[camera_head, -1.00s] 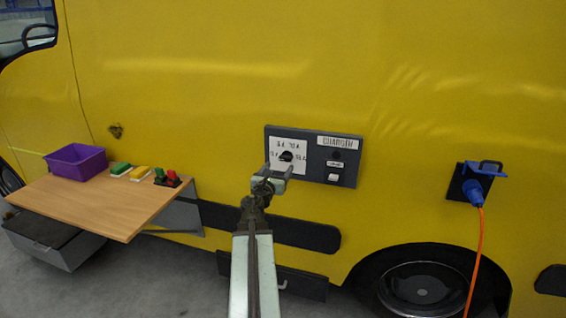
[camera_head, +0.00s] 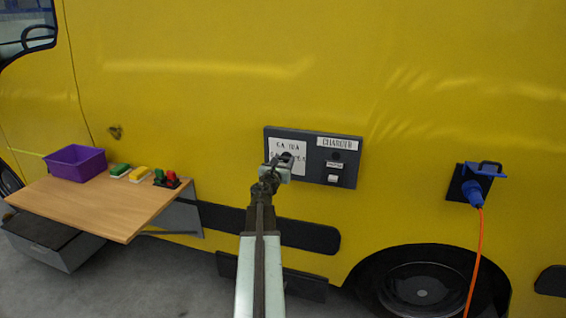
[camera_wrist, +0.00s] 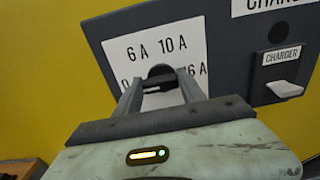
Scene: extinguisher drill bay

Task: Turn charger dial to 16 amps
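The charger panel (camera_head: 313,176) is a dark grey box on the yellow van side. Its white dial plate carries printed marks, with "6 A" and "10 A" at the top and "6 A" visible at the right behind a finger in the wrist view. The black dial knob (camera_wrist: 160,75) sits at the plate's middle; where it points is hard to tell. My gripper (camera_wrist: 160,80) is open, its two fingers apart at the knob's left and right. I cannot tell whether they touch it. In the head view my gripper (camera_head: 276,162) covers the plate's lower part.
A white switch (camera_wrist: 285,88) under the "CHARGER" label is right of the dial. A blue plug (camera_head: 475,191) with an orange cable is further right. A wooden shelf (camera_head: 95,205) at left holds a purple bin (camera_head: 76,163) and coloured blocks.

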